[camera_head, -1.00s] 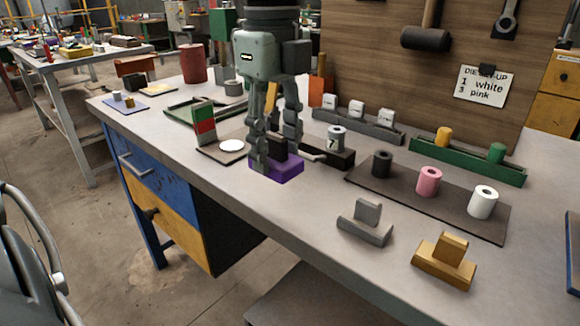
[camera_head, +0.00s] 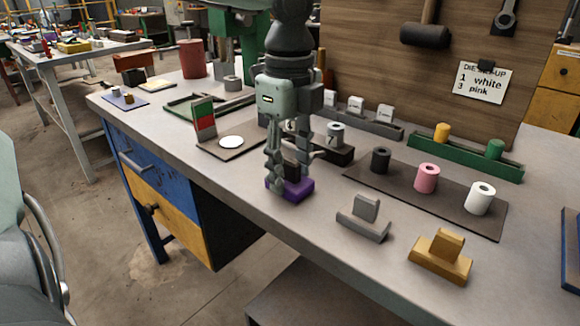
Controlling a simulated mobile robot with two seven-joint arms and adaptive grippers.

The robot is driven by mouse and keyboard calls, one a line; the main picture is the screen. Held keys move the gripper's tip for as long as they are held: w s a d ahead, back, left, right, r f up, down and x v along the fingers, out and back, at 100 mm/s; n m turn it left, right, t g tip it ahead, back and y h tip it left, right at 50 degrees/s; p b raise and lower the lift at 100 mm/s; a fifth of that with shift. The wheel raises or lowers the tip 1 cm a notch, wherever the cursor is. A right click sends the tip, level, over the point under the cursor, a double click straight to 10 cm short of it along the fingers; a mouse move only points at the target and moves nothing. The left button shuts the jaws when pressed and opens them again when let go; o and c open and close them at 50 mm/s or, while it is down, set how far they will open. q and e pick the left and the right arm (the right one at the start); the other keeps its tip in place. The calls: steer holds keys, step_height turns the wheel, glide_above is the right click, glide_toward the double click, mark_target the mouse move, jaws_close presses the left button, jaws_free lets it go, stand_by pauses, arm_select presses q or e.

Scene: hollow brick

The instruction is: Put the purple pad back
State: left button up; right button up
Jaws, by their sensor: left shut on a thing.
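The purple pad (camera_head: 298,193) has a flat purple base with a dark upright block on top. It is at the bench's middle, left of the grey pad (camera_head: 364,220) and the yellow pad (camera_head: 441,258), which stand on the bench near its front edge. My left gripper (camera_head: 289,172) points down over the purple pad, its fingers shut around the dark block. Whether the pad touches the bench or hangs just above it I cannot tell. The fingers hide part of the block. My right gripper is not in view.
A dark mat (camera_head: 455,213) carries black, pink and white hollow cylinders. A dark plate (camera_head: 215,149) with a white disc and a red-green-white block lies left of my gripper. A black holder (camera_head: 338,156) stands behind it. The bench is bare between the purple and grey pads.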

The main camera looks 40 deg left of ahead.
mark_target(290, 160)
arm_select(q)
steer(key=shift+f, duration=0.1)
steer(key=o, duration=1.1)
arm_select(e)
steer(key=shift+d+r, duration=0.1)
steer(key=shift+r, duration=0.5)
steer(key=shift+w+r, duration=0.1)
arm_select(q)
steer(key=shift+w+r, duration=0.1)
steer(key=shift+r, duration=0.8)
step_height(290, 160, up, 11)
steer(key=shift+f, duration=0.2)
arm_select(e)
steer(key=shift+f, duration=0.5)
